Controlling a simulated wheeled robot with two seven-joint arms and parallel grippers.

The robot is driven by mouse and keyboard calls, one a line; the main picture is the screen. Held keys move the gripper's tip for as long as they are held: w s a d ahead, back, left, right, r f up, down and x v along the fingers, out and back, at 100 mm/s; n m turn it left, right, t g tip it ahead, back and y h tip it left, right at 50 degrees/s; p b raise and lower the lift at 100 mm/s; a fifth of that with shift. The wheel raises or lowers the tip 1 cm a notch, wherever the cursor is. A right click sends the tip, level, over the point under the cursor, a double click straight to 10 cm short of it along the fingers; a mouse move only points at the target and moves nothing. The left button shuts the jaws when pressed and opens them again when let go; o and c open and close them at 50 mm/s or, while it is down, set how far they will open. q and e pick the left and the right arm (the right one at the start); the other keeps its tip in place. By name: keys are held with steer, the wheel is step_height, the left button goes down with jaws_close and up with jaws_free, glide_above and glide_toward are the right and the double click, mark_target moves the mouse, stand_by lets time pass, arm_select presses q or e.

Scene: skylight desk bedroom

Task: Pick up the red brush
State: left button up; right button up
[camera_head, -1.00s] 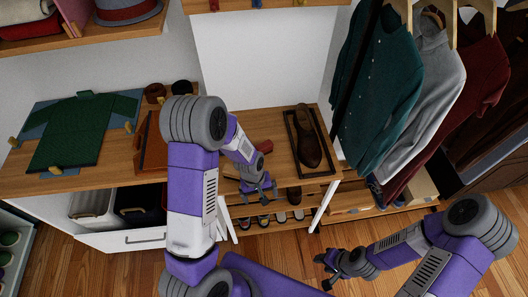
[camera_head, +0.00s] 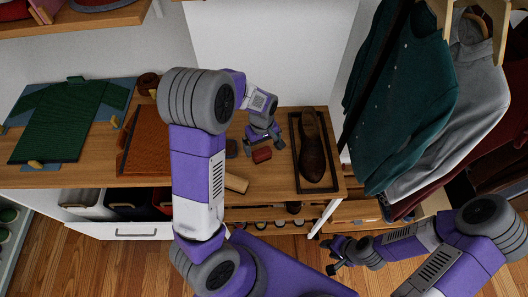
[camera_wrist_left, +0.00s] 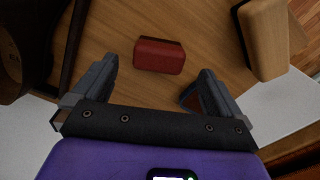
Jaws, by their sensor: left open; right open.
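The red brush (camera_head: 262,155) is a small red block lying on the wooden desk top, left of the tray with the brown shoe. In the left wrist view the red brush (camera_wrist_left: 160,55) lies just beyond and between my spread fingers, untouched. My left gripper (camera_head: 265,135) is open and empty above the desk, close to the brush; its fingers also show in the left wrist view (camera_wrist_left: 152,92). My right gripper (camera_head: 335,257) is low at the right, in front of the desk, far from the brush.
A tan wooden block (camera_head: 236,183) lies near the front edge, and it also shows in the left wrist view (camera_wrist_left: 263,38). A dark tray (camera_head: 334,180) holds a brown shoe (camera_head: 313,150). Hanging clothes (camera_head: 400,100) stand at the right. A green sweater (camera_head: 68,122) lies at the left.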

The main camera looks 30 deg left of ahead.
mark_target(262, 152)
arm_select(q)
steer(key=shift+f, duration=0.45)
step_height(262, 152, down, 4)
steer(key=shift+w+a+f+b, duration=0.1)
steer(key=shift+w+f+b, duration=0.05)
steer(key=shift+b, duration=0.65)
steer(key=c, duration=1.1)
step_height(262, 152, up, 10)
steer(key=p, duration=0.3)
steer(key=o, duration=0.6)
steer(key=c, duration=0.4)
